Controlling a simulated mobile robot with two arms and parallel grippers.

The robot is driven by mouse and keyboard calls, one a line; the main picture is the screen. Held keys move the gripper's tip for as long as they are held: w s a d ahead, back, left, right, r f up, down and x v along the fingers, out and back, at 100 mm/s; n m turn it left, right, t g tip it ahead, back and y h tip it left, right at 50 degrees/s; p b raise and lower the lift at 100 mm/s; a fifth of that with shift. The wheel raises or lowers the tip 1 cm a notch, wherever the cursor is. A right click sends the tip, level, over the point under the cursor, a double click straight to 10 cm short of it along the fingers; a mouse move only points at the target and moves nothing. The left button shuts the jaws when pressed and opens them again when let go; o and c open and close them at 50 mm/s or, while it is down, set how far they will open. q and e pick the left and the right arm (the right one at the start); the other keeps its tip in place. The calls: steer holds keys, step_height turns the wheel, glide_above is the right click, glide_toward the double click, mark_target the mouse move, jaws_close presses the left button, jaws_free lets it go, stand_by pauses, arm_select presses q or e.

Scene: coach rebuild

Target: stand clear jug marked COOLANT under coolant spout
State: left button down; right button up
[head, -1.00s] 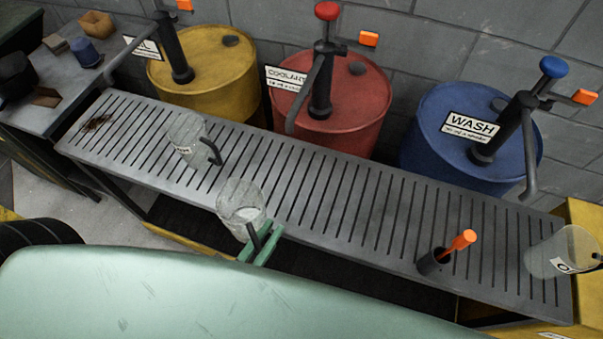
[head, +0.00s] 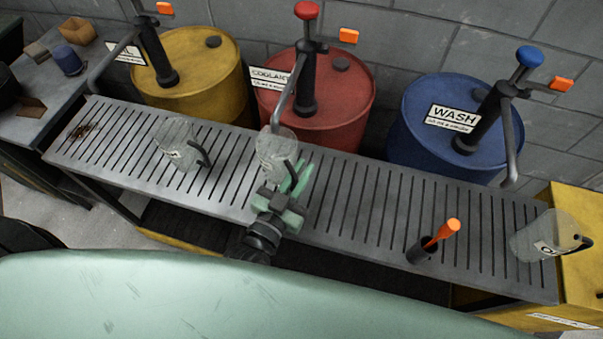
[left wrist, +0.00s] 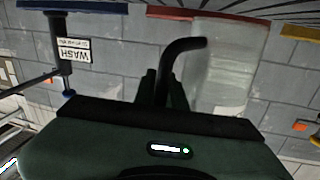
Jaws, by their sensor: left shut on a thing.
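A clear jug (head: 270,158) with a black handle is at the rack's middle, in front of the red COOLANT drum (head: 338,110). My left gripper (head: 294,182) is shut on its handle. In the left wrist view the jug (left wrist: 222,65) is beyond the fingers, its dark handle (left wrist: 182,47) between them. No marking on this jug can be read. The coolant spout (head: 284,100) comes down to the jug's mouth in the head view. I cannot tell whether the jug's base touches the slats. My right gripper is not in view.
Another clear jug (head: 172,150) stands left on the slatted rack (head: 345,210); a third (head: 535,238) is at the right end. Their labels are unclear. An orange-handled tool (head: 442,236) stands in a dark holder. Yellow (head: 200,85) and blue WASH (head: 425,140) drums stand behind.

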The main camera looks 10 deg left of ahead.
arm_select(q)
steer(key=shift+f, duration=0.75)
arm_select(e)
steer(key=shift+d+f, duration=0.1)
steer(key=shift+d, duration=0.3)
arm_select(q)
steer(key=shift+f, duration=0.15)
steer(key=c, duration=1.5)
jaws_free()
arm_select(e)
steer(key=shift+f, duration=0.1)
